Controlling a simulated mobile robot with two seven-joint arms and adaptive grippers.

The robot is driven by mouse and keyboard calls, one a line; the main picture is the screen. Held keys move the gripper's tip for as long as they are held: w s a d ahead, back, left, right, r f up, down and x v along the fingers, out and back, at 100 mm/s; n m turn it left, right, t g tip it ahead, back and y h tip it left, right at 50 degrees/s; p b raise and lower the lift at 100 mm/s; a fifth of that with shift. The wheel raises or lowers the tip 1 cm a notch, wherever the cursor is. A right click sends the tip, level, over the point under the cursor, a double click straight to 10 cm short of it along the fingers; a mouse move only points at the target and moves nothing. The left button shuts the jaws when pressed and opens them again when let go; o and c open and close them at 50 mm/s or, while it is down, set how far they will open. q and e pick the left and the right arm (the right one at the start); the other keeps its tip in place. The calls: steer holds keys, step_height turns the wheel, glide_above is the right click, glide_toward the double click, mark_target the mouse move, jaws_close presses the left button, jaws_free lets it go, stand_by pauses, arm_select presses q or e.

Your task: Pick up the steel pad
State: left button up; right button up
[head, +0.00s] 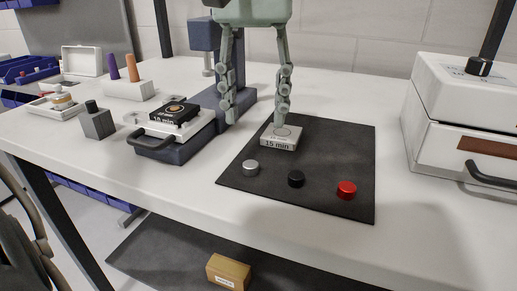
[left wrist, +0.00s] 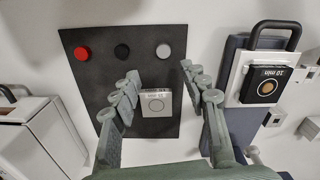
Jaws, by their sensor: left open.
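A small silver-grey round pad (head: 250,168), the steel-looking one, lies on a dark mat (head: 345,145). It also shows in the left wrist view (left wrist: 163,51). A black round pad (head: 296,178) and a red one (head: 346,190) lie in a row with it. My left gripper (head: 254,118) points down above the mat's back left part, fingers spread and empty. In the left wrist view, a pale block (left wrist: 156,103) marked 15 min shows between the fingers. The silver pad lies in front of the gripper, apart from it. My right gripper is not in view.
A fixture (head: 185,140) with a dark handle and a black 10 min block (head: 174,112) stands left of the mat. A large white box (head: 465,115) with a handle stands at right. A grey block (head: 97,121) stands at left.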

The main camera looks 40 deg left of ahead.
mark_target(251, 163)
arm_select(q)
steer(key=shift+a+f, duration=0.15)
steer(key=shift+f, duration=0.3)
steer(key=f, duration=0.3)
steer(key=s+f, duration=0.1)
steer(key=f, duration=0.1)
steer(key=shift+f, duration=0.9)
steer(key=shift+w, duration=0.1)
steer(key=shift+c, duration=0.3)
jaws_close()
